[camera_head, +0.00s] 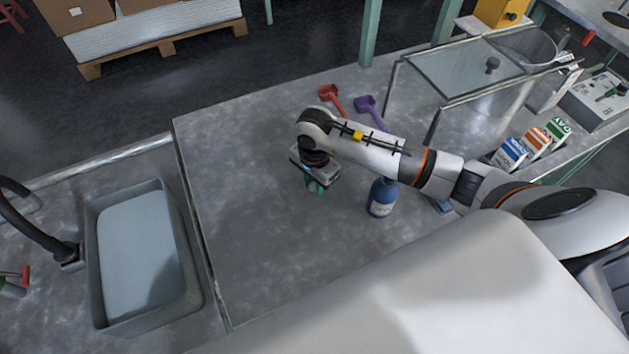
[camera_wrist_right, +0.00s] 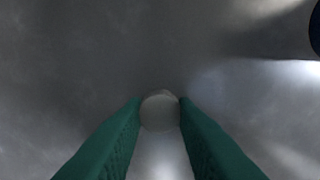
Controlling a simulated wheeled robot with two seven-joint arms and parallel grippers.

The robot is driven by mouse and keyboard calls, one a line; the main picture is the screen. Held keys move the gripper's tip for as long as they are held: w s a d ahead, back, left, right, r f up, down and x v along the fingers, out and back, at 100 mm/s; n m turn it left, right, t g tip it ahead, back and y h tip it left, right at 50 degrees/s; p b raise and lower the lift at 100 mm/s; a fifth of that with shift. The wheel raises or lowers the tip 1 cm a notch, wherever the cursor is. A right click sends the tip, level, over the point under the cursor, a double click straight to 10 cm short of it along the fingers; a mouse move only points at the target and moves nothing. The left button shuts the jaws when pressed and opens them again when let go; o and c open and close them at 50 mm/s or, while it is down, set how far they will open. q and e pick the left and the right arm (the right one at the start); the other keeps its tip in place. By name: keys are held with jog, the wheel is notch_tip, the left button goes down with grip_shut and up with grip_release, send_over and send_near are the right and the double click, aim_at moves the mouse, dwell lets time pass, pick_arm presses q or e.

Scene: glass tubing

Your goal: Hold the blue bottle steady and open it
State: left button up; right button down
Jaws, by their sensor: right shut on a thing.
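The blue bottle (camera_head: 381,198) with a pale label stands upright on the grey worktop. My right forearm crosses above it and hides its top, so I cannot tell there whether a cap is on it. My right gripper (camera_head: 316,186) is to the left of the bottle, apart from it, pointing down low over the worktop. In the right wrist view, its green fingers (camera_wrist_right: 160,115) are shut on a small pale round thing (camera_wrist_right: 160,110), which looks like a cap. My left gripper is not in view.
A red scoop (camera_head: 330,97) and a purple scoop (camera_head: 369,108) lie behind my right arm. A glass-topped case (camera_head: 465,68) and several small cartons (camera_head: 510,153) stand to the right. A grey sink basin (camera_head: 190,290) is at left. The worktop's left part is clear.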

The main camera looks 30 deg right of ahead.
aim_at(314, 186)
jog(key=shift+f, duration=0.25)
jog(key=c, duration=1.2)
grip_release()
jog(key=shift+r, duration=0.1)
jog(key=shift+o, duration=0.2)
jog(key=shift+r, duration=0.3)
notch_tip(314, 186, up, 12)
jog(key=shift+f, duration=0.15)
